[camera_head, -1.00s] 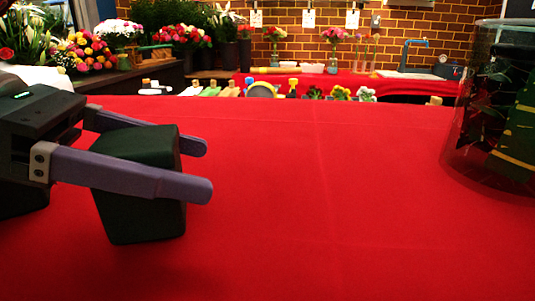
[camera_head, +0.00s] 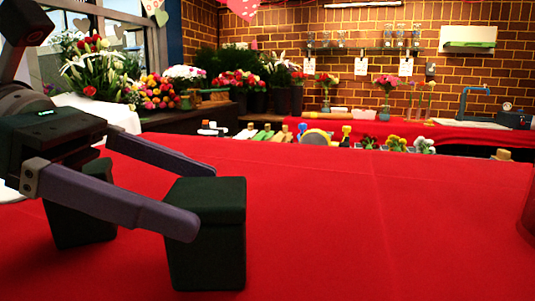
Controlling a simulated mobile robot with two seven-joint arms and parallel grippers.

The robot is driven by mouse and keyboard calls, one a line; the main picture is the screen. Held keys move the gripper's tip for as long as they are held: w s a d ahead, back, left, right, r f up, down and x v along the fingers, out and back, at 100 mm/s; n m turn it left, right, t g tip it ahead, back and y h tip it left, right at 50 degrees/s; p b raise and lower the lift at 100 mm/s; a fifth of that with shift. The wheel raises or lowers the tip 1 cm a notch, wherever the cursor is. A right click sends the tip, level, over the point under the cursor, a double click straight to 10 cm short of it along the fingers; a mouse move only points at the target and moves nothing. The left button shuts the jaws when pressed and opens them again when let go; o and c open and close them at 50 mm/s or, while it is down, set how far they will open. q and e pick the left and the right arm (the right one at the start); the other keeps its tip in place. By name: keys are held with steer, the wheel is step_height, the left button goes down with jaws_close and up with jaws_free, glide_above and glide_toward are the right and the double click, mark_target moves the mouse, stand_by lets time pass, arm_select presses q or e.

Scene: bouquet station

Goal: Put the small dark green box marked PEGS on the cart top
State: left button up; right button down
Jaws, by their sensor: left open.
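A small dark green box (camera_head: 220,255) stands upright on a red-covered surface (camera_head: 330,230). No PEGS marking is readable on the sides I see. My left gripper (camera_head: 200,199) is open at the box's left side. Its near fingertip overlaps the box's left part, and its far fingertip lies by the box's top left corner. I cannot tell whether either finger touches it. A second dark green, box-like thing (camera_head: 82,222) stands to the left, partly hidden behind my left gripper. My right gripper is not in view.
A reddish edge of a thing (camera_head: 528,210) shows at the far right. Small tools and flower heads (camera_head: 395,144) line up beyond the surface's far edge. Flower bouquets (camera_head: 155,92) stand at the back left. The red surface is clear right of the box.

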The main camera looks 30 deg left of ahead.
arm_select(q)
steer(key=v, duration=0.6)
steer(key=shift+s+a, duration=0.15)
steer(key=shift+a, duration=0.05)
